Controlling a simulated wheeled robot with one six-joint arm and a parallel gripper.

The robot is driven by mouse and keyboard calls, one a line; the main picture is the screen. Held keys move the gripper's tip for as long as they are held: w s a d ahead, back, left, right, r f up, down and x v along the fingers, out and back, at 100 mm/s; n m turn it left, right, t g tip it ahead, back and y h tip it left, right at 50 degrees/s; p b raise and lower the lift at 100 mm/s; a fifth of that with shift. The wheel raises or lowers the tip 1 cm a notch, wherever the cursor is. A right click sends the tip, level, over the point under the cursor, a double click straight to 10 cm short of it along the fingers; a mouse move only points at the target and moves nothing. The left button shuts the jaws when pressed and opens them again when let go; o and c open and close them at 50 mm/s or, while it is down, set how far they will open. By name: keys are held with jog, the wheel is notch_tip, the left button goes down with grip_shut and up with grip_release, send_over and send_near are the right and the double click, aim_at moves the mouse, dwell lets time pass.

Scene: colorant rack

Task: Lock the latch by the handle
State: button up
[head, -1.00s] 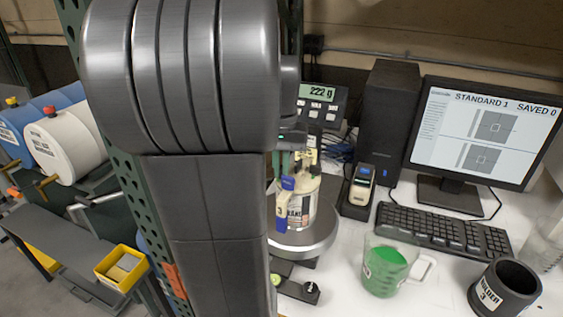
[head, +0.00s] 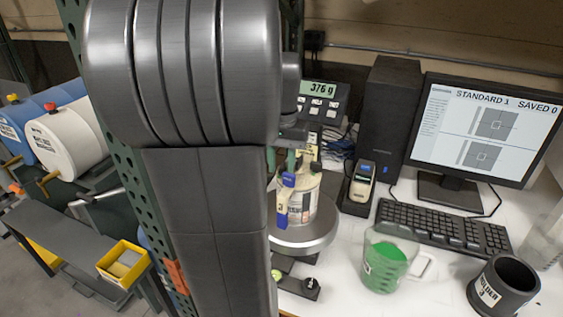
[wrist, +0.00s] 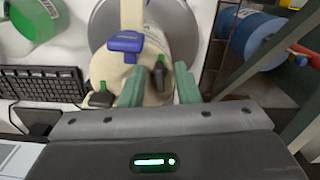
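A cream-lidded can (head: 301,207) stands on the round silver scale plate (head: 318,238) in the head view. Its lid (wrist: 150,95) fills the middle of the wrist view. A blue clip-like piece (wrist: 126,42) sits beside a cream handle bar (wrist: 132,14). One black latch (wrist: 160,74) is between the green fingers of my gripper (wrist: 159,84), with a gap visible on both sides. A second black latch (wrist: 101,98) is left of the fingers. In the head view, my gripper (head: 292,155) is low over the can, mostly hidden behind my arm.
The scale display (head: 321,91) reads 376 g. A green-filled beaker (head: 388,262), a black holder (head: 504,287), a keyboard (head: 445,228) and a monitor (head: 484,130) stand to the right. A handheld device (head: 361,183) is just right of the can. A green rack post (head: 140,200) is left.

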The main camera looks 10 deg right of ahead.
aim_at(282, 165)
notch_tip(282, 165, up, 6)
jog(key=p, duration=0.4)
jog(key=shift+r, duration=1)
jog(key=shift+f, duration=0.1)
notch_tip(282, 165, down, 6)
jog(key=b, duration=0.2)
jog(key=shift+s+f+b, duration=0.1)
jog(key=shift+b, duration=0.2)
jog(key=shift+f+b, duration=0.8)
jog(key=shift+f, duration=0.1)
jog(key=shift+r, duration=0.1)
